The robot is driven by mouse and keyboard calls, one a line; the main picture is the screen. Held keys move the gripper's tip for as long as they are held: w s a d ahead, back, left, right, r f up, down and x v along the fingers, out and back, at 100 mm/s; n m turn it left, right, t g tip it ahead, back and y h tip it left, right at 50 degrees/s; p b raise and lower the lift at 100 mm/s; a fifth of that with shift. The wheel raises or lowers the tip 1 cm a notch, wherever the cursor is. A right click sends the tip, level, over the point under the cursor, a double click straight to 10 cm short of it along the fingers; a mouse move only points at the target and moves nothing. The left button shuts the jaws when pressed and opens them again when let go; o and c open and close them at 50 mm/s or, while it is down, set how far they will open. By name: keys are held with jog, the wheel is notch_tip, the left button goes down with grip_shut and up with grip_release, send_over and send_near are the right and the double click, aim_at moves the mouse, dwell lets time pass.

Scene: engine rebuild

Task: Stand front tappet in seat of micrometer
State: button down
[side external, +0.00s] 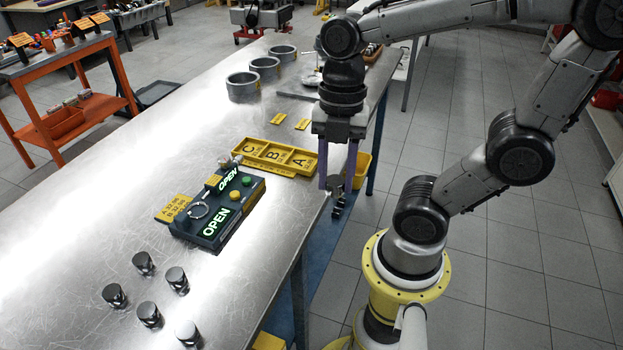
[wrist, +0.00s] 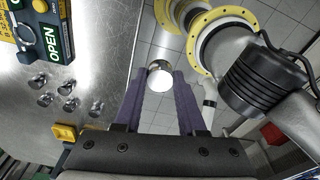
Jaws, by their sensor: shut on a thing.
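My gripper (side external: 338,190) hangs just beyond the table's right edge, pointing down. In the wrist view its purple fingers (wrist: 160,95) are shut on a shiny round-topped metal tappet (wrist: 160,77); I cannot tell from markings whether it is the front one. The micrometer (side external: 222,222) is a dark box with two green OPEN displays and coloured buttons, lying on the table left of and apart from my gripper. It also shows in the wrist view (wrist: 54,46) at the upper left. Its seat is too small to make out clearly. Several other tappets (side external: 149,315) stand on the near table.
Grey rings (side external: 242,85) stand further back, near small yellow labels (side external: 279,118). A yellow bin (side external: 362,166) is beside the table edge. The table's left side (side external: 130,180) is clear.

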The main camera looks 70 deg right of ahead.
jog(key=shift+s+r, duration=0.15)
jog(key=shift+s, duration=0.05)
jog(key=w+a+r, duration=0.1)
jog(key=w+a, duration=0.1)
jog(key=w, duration=1)
jog(key=w+a+r, duration=0.1)
jog(key=w, duration=1.2)
jog(key=shift+w+a+f, duration=0.4)
jog(key=shift+w+f, duration=0.1)
jog(key=shift+f, duration=1.55)
jog(key=shift+w+a+f, duration=0.4)
jog(key=shift+w+f, duration=0.05)
jog(key=shift+f, duration=1.65)
jog(key=shift+w+a+f, duration=0.4)
jog(key=shift+w+f, duration=0.1)
jog(key=shift+f, duration=1.55)
